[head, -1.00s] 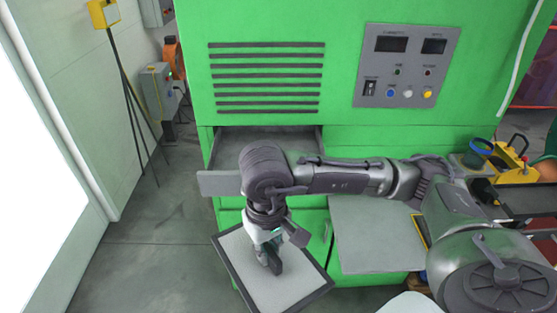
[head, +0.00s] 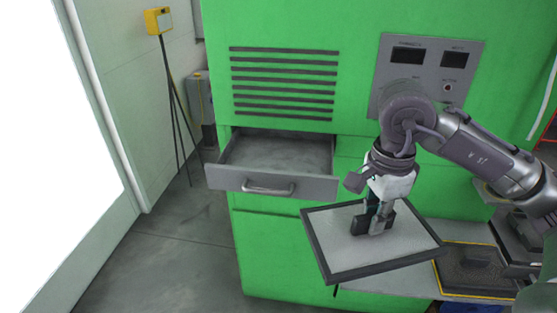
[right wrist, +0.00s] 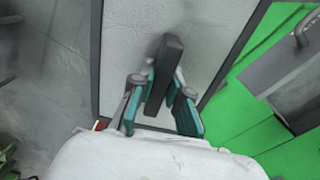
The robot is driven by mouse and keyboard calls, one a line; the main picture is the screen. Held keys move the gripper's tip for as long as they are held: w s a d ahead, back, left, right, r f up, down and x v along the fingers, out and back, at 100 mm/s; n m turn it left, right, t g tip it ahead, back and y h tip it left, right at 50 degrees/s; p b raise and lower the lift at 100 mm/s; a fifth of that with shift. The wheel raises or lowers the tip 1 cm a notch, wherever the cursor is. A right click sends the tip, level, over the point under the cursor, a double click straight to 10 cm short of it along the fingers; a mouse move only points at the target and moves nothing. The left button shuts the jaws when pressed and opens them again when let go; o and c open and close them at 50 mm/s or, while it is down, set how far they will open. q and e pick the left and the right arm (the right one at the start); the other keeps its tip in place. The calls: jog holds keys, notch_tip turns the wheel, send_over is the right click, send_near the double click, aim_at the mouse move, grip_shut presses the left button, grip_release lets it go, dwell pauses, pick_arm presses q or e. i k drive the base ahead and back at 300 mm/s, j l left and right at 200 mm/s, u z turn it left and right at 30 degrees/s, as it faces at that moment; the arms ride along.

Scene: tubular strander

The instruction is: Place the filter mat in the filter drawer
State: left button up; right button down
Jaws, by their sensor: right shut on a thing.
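The filter mat (head: 330,228) is a light grey rectangular pad with a dark frame and a dark grip bar on top. My right gripper (head: 374,217) is shut on this bar and holds the mat in the air, slightly tilted. In the right wrist view the gripper's teal-padded fingers (right wrist: 161,104) sit on both sides of the bar (right wrist: 167,68), with the mat (right wrist: 128,45) behind. The filter drawer (head: 272,183) is pulled out of the green cabinet, and its visible inside is empty. The mat is right of the drawer and nearer the camera. My left gripper is out of view.
The green cabinet (head: 285,105) has vent slots above the drawer and a grey control panel (head: 428,60) at upper right. A grey shelf with a dark, yellow-edged tray (head: 475,270) is at lower right. Floor (head: 170,260) is clear at left.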

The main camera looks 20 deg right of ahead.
aim_at(277, 165)
jog(key=i, duration=0.9)
